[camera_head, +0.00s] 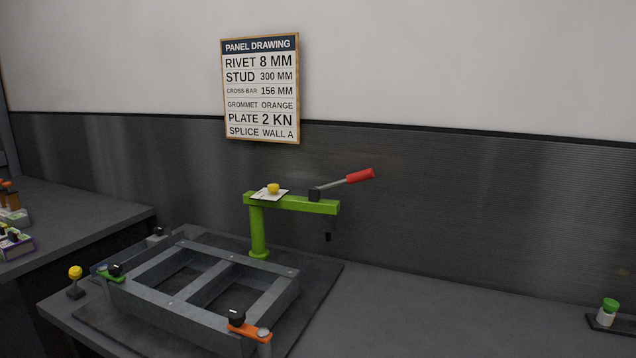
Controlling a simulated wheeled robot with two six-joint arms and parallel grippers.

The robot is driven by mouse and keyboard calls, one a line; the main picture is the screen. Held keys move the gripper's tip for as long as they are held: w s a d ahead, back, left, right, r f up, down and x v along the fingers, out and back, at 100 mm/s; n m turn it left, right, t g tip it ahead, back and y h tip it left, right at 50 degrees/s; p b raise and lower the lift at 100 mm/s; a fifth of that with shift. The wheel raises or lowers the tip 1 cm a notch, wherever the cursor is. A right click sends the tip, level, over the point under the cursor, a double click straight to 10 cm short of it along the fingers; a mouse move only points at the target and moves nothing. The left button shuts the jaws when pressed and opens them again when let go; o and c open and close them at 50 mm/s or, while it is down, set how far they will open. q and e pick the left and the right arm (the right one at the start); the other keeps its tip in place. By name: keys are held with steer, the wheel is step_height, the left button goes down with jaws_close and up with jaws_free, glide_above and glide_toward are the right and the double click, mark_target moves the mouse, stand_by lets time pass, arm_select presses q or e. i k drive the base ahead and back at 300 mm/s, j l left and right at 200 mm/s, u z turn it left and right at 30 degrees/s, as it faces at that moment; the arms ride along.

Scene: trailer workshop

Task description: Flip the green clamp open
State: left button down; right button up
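The small green clamp (111,277) sits at the left corner of a grey metal frame (165,309) on the workbench. A black block or knob (115,269) is on top of it. It is small in view, and I cannot tell for sure whether it is open or shut. An orange clamp (249,331) with a black knob sits at the frame's near right corner. Neither of my grippers is in view.
A tall green post with a horizontal arm (290,203) and a red-handled lever (359,176) stands behind the frame. A yellow knob (75,272) stands left of the green clamp. A green-capped jar (608,312) is far right. The bench between is clear.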

mark_target(113, 272)
steer(key=u, duration=1.35)
steer(key=i+j, duration=0.3)
steer(key=j, duration=0.15)
steer(key=i+j, duration=0.3)
steer(key=j, duration=0.15)
steer(key=i+j, duration=0.25)
steer(key=j, duration=0.25)
